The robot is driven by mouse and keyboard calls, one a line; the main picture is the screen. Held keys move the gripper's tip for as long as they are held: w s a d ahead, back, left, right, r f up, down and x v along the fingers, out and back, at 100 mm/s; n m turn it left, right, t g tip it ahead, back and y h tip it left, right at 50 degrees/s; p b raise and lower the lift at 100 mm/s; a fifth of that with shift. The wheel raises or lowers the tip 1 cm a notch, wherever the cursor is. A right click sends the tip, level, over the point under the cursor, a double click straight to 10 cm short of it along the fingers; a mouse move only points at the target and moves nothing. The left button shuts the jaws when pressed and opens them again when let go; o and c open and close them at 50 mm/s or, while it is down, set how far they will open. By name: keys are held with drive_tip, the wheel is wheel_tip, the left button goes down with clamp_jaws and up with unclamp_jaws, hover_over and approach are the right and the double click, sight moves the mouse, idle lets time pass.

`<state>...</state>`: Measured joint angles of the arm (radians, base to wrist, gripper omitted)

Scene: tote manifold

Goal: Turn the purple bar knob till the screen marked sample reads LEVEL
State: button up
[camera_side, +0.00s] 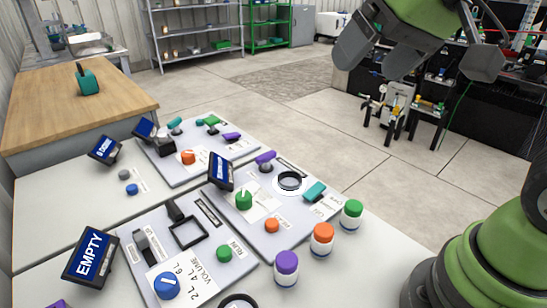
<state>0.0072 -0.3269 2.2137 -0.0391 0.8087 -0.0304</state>
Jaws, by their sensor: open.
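My gripper (420,56) hangs at the top right, high above the floor and well away from the panels. Its grey fingers are apart with nothing between them. A purple bar-shaped knob (265,157) stands at the back of the middle panel (250,232). Another purple bar-shaped piece (232,138) lies at the right of the back panel (190,172). I cannot tell which is the task's knob. A tilted dark screen (221,172) stands at the middle panel's left; its text is too slanted to read. No label reading sample is legible on any screen.
A front screen (90,255) reads EMPTY beside a blue knob (167,286). Two more screens (103,150) (142,130) stand farther back. Purple (286,264), orange (322,237) and green (352,212) capped jars line the right edge. A wooden bench (75,95) stands behind.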

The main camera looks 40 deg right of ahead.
drive_tip(key=w+f, duration=0.2)
drive_tip(key=w, duration=0.5)
drive_tip(key=n+g+h, duration=0.1)
drive_tip(key=n+g, duration=0.1)
drive_tip(key=n, duration=0.1)
hover_over(266, 154)
drive_tip(key=s, duration=0.4)
wheel_tip(266, 154, down, 16)
drive_tip(key=x, duration=1.1)
drive_tip(key=shift+s+d, duration=0.1)
drive_tip(key=shift+s, duration=0.05)
drive_tip(key=shift+h, duration=0.3)
drive_tip(key=c, duration=0.9)
